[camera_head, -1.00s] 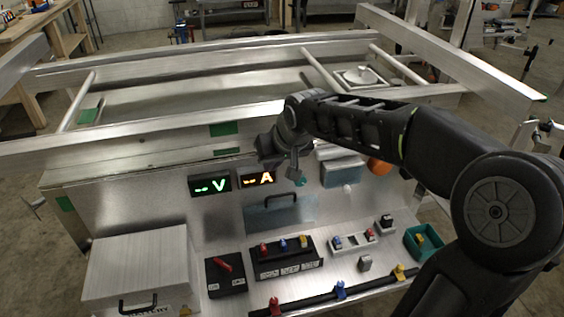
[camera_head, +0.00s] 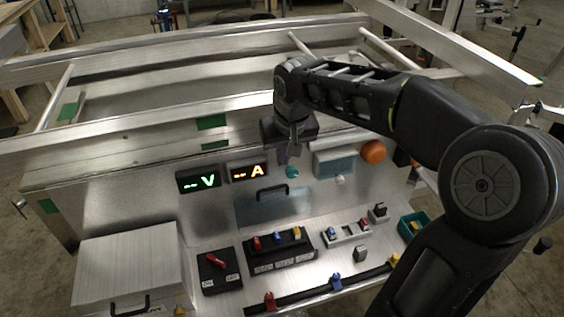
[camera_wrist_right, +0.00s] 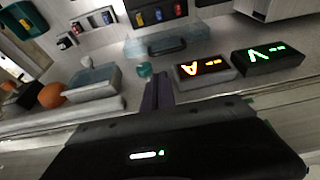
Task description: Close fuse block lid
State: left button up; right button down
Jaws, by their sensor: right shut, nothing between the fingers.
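The fuse block lid (camera_head: 271,207) is a clear bluish panel with a black handle. It stands open and raised behind the fuse block, and it also shows in the right wrist view (camera_wrist_right: 150,47). The black fuse block (camera_head: 284,262) carries red, blue and yellow fuses on top, and it shows at the top of the right wrist view (camera_wrist_right: 157,16). My right gripper (camera_head: 286,157) is shut and empty, above the lid and near the meters. Its thin fingers (camera_wrist_right: 157,92) point toward the lid in the wrist view, apart from it. My left gripper is not in view.
The volt meter (camera_head: 199,180) and amp meter (camera_head: 249,172) sit left of the gripper. A teal knob (camera_head: 292,172), a clear-covered box (camera_head: 336,163) and an orange dome (camera_head: 373,152) are to the right. A battery box (camera_head: 128,265) and a black switch (camera_head: 219,272) stand at front left.

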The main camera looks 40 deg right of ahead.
jog(key=p, duration=0.1)
send_over(280, 193)
notch_tip(280, 193, down, 9)
jog(key=shift+r, duration=0.2)
jog(key=shift+f, duration=0.1)
